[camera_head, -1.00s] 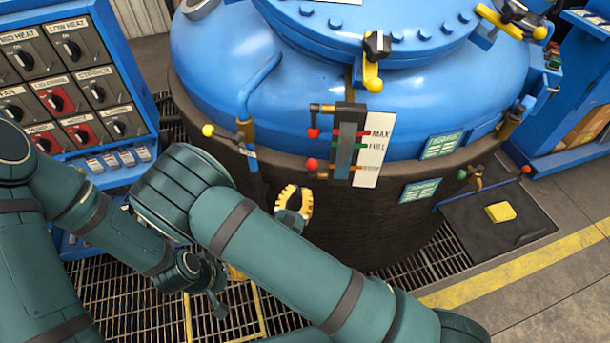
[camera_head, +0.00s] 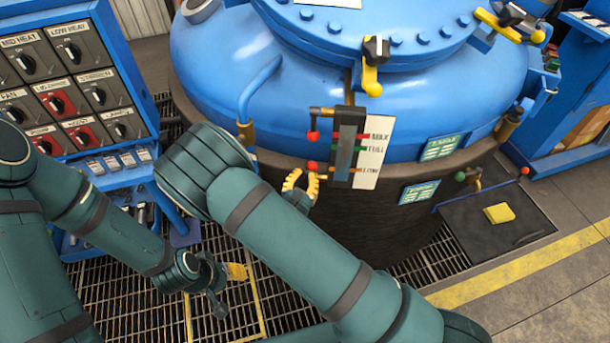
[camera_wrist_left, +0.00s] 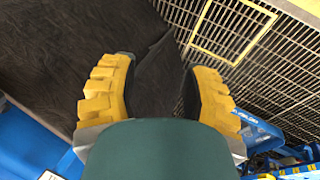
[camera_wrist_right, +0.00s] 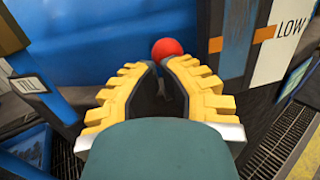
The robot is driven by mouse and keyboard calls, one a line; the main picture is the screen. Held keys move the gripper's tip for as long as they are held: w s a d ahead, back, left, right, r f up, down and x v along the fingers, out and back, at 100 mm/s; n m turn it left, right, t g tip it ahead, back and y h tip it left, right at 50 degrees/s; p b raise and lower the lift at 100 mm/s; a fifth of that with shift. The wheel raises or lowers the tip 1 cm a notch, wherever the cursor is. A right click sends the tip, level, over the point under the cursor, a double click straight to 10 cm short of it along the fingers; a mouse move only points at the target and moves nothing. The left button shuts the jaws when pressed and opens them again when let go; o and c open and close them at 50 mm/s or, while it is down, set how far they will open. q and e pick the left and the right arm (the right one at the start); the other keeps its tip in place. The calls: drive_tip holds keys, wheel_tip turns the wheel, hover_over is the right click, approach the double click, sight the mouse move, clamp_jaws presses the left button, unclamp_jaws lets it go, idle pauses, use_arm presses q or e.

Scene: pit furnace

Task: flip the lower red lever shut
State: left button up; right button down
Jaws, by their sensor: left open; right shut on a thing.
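The lower red lever (camera_head: 312,166) has a round red knob and sits at the lower left of the level gauge (camera_head: 345,150) on the furnace wall. My right gripper (camera_head: 300,182) is just below and left of that knob, its fingers closed in around the lever. In the right wrist view the red knob (camera_wrist_right: 167,49) shows at the fingertips, and the lever's stem is mostly hidden. The upper red lever (camera_head: 313,135) hangs above, clear of the gripper. My left gripper (camera_head: 238,271) is low over the floor grating; its fingers (camera_wrist_left: 158,85) are apart and empty.
A blue control panel (camera_head: 75,75) with knobs and switches stands at the left. The furnace's blue lid (camera_head: 390,35) fills the back. My right forearm crosses in front of the furnace. A yellow block (camera_head: 500,212) lies on a dark mat (camera_head: 490,235) at the right.

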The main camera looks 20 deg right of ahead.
drive_tip(key=p, duration=0.1)
drive_tip(key=r+g+p, duration=0.1)
drive_tip(key=shift+w+d+r+y+p, duration=0.15)
drive_tip(key=shift+w+d+y+p, duration=0.05)
drive_tip(key=shift+w+y+p, duration=0.2)
drive_tip(key=shift+w+g, duration=0.1)
drive_tip(key=shift+g, duration=0.3)
use_arm(q)
drive_tip(key=r, duration=0.2)
drive_tip(key=w+r, duration=0.1)
drive_tip(key=r, duration=0.1)
drive_tip(key=shift+w+a+r, duration=0.1)
drive_tip(key=shift+w+a, duration=0.05)
use_arm(e)
drive_tip(key=shift+w+d, duration=0.15)
drive_tip(key=shift+w, duration=0.2)
